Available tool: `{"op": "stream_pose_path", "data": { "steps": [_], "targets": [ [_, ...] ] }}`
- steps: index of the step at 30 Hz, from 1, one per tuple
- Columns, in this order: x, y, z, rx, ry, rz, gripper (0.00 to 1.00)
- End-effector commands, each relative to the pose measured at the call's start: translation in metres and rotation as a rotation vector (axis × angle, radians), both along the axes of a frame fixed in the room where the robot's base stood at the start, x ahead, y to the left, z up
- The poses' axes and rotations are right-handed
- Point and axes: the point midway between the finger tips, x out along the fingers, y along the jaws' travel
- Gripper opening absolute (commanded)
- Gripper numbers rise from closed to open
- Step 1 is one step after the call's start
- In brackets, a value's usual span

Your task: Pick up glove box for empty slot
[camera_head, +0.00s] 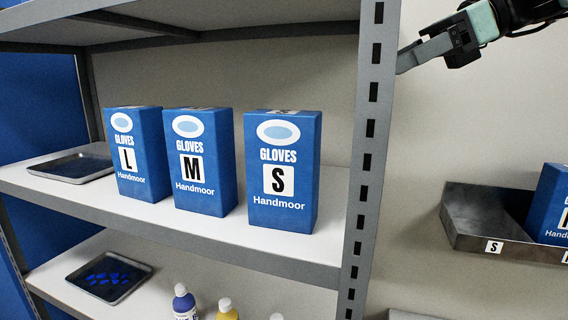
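Three blue glove boxes stand upright on the middle shelf: the L box (138,154) at left, the M box (199,162) in the middle and the S box (282,171) at right. At the right edge a grey metal holder (484,238) carries an S label on its front. The space behind that label is empty. Beside it in the holder stands another blue glove box (550,208), cut off by the picture's edge. My gripper (402,62) is at the upper right, partly behind the shelf post and apart from every box. Its fingertips are hidden, so its opening does not show.
The perforated grey shelf post (370,150) stands between the shelf boxes and the holder. An upper shelf (250,12) hangs over the boxes. A dark tray (72,167) lies left of them. Below are a tray of blue pieces (108,277) and several bottles (184,303).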

Motion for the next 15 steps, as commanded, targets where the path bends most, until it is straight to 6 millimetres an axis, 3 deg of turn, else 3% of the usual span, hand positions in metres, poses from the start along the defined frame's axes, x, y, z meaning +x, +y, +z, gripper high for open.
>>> {"op": "stream_pose_path", "data": {
  "steps": [4,15],
  "targets": [
    [0.001,0.018,-0.002,0.013,0.015,0.002,0.86],
    [0.011,0.084,-0.038,0.010,0.014,0.002,0.86]
  ]
}}
